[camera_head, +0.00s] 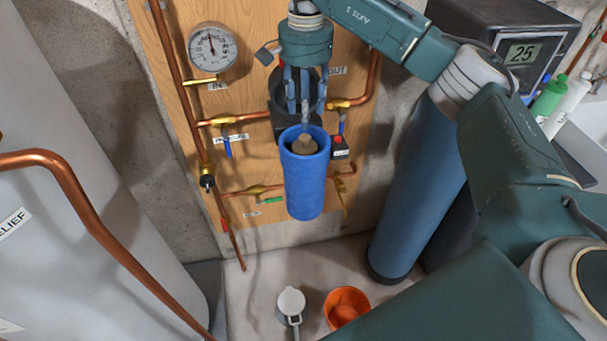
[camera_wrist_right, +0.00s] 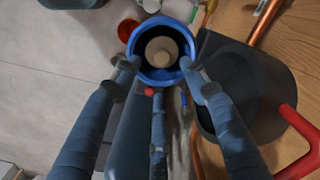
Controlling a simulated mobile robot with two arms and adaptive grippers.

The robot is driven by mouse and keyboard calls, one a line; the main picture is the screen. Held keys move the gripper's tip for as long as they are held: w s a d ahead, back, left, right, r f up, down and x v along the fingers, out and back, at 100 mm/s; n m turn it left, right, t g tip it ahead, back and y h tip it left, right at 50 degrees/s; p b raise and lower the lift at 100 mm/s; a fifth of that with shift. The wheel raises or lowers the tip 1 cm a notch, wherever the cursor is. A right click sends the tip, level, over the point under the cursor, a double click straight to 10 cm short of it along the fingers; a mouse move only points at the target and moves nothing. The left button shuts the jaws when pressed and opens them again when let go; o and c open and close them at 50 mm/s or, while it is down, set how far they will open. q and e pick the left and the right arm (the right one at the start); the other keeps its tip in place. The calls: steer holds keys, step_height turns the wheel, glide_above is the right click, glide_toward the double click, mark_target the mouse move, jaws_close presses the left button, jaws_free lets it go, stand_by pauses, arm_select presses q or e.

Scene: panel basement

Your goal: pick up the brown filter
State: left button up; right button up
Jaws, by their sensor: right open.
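The brown filter (camera_head: 305,145) stands inside an open-topped blue housing (camera_head: 306,190), with only its tan top showing. In the right wrist view the filter (camera_wrist_right: 161,51) appears as a round pale-brown end within the blue rim (camera_wrist_right: 143,79). My right gripper (camera_head: 306,108) is above the housing, pointing down, its fingers spread and empty. In the right wrist view its fingertips (camera_wrist_right: 157,76) lie around the near side of the housing's mouth. I cannot tell whether they touch the rim. The filter's lower part is hidden. My left gripper is not in view.
A black filter head (camera_head: 283,92) sits on the wooden panel (camera_head: 160,60) close behind the gripper. Copper pipes (camera_head: 190,130) and a pressure gauge (camera_head: 212,47) surround it. An orange bowl (camera_head: 331,303) and a pale cup (camera_head: 291,302) stand on the floor. A tall blue cylinder (camera_head: 415,190) is right.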

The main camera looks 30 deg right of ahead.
mark_target(305, 137)
steer(key=shift+w+f, duration=0.15)
steer(key=shift+f, duration=0.75)
step_height(305, 137, down, 4)
steer(key=shift+f+p, duration=0.15)
steer(key=shift+p, duration=1)
steer(key=shift+f, duration=0.5)
steer(key=shift+w, duration=0.1)
steer(key=c, duration=0.9)
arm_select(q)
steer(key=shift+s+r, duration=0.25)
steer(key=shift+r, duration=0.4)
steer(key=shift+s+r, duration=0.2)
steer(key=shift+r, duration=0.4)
arm_select(e)
jaws_close()
